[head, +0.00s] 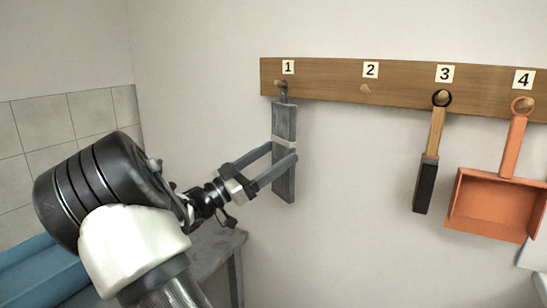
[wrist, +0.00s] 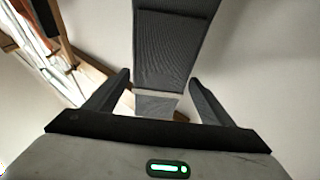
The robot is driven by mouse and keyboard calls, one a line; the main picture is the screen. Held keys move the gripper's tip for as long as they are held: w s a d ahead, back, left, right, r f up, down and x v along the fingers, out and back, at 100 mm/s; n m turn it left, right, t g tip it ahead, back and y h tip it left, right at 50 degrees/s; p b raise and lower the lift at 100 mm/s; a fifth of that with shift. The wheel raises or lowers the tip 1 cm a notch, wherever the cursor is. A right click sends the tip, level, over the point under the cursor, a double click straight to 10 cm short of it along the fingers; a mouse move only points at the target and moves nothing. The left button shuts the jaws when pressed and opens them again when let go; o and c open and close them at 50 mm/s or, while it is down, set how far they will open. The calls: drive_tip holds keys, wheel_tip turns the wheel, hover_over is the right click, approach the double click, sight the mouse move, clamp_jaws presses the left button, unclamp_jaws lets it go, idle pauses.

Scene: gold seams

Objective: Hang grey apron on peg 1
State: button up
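The grey apron (head: 284,120) is a narrow, folded upright strip with a pale band around its middle. Its top loop is at peg 1 (head: 279,84), under the label 1; I cannot tell whether the loop is over the peg. The peg is partly hidden by the loop.
The wooden rail (head: 325,80) carries peg 2 (head: 366,89), which is bare. A brush with a wooden handle (head: 435,132) hangs at peg 3, and an orange dustpan (head: 495,205) at peg 4. A grey table (head: 215,250) stands at the lower left. The wall below peg 2 is clear.

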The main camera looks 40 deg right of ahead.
drive_tip(key=shift+o, duration=1.3)
drive_tip(key=p+v, duration=0.1)
drive_tip(key=v, duration=1.6)
drive_tip(key=s+d+f+n+g+y, duration=0.1)
drive_tip(key=s+d+f+n+y, duration=0.15)
drive_tip(key=s+y, duration=0.4)
drive_tip(key=s+d+f+n+y, duration=0.1)
drive_tip(key=s+f+n+y, duration=0.3)
drive_tip(key=s, duration=0.3)
drive_tip(key=s+a+n+t+y, duration=0.5)
drive_tip(key=s+a+n+y, duration=0.3)
drive_tip(key=a, duration=0.4)
drive_tip(key=a+r+n+t+y, duration=0.3)
drive_tip(key=a+n+t+y, duration=0.15)
drive_tip(key=a, duration=0.25)
wheel_tip(320, 180, up, 23)
drive_tip(key=p, duration=2.3)
drive_tip(key=shift+s+h, duration=0.3)
drive_tip(key=shift+s, duration=0.1)
